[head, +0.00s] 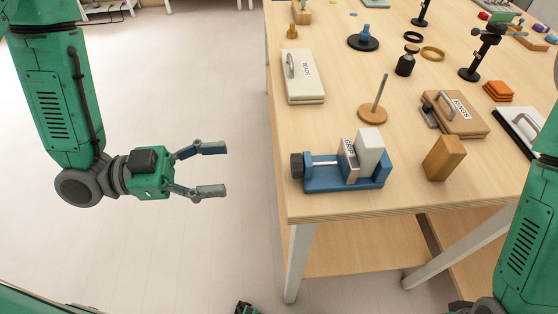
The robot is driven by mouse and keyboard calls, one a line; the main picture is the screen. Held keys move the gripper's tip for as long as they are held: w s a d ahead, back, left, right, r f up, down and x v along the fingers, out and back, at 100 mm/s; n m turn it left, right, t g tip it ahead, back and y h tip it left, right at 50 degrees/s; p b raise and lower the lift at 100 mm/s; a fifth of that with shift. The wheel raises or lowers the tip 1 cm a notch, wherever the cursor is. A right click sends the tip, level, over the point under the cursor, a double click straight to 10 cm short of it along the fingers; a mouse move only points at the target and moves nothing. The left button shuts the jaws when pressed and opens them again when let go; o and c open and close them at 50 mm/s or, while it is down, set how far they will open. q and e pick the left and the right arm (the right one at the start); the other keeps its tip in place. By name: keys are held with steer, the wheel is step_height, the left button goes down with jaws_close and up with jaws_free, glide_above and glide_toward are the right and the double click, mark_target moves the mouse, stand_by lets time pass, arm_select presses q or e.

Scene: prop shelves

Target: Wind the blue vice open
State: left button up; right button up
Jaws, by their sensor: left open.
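The blue vice (344,183) sits near the front left corner of the wooden table. Its dark knob (297,166) is at its left end, on a metal screw. A grey jaw plate labelled GRIP (349,160) stands close beside a white block (370,150); I cannot tell whether they touch. My left gripper (222,170) is open and empty, left of the table and apart from the vice, with its fingers pointing right. My right arm shows at the right edge, but its gripper is not clearly visible.
A wooden block (444,158) stands right of the vice. Behind it are a wooden peg stand (373,112), a READS box (303,76) and a RINGS box (456,114). The table's left edge (276,135) lies between my left gripper and the vice.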

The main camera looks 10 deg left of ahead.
arm_select(q)
glide_toward(292, 169)
steer(key=w+d, duration=0.2)
steer(key=x, duration=0.5)
steer(key=s+x, duration=0.1)
steer(key=x, duration=0.2)
steer(key=shift+d+f, duration=0.15)
steer(key=shift+d, duration=0.15)
steer(key=shift+w+a+f, duration=0.1)
steer(key=shift+a, duration=1.65)
steer(key=shift+c, duration=1.2)
steer(key=shift+d, duration=0.25)
steer(key=c, duration=0.7)
steer(key=shift+d, duration=0.4)
jaws_close()
steer(key=shift+s+d, duration=0.1)
steer(key=shift+s, duration=0.15)
steer(key=shift+w, duration=0.15)
arm_select(e)
steer(key=shift+a+r, duration=0.1)
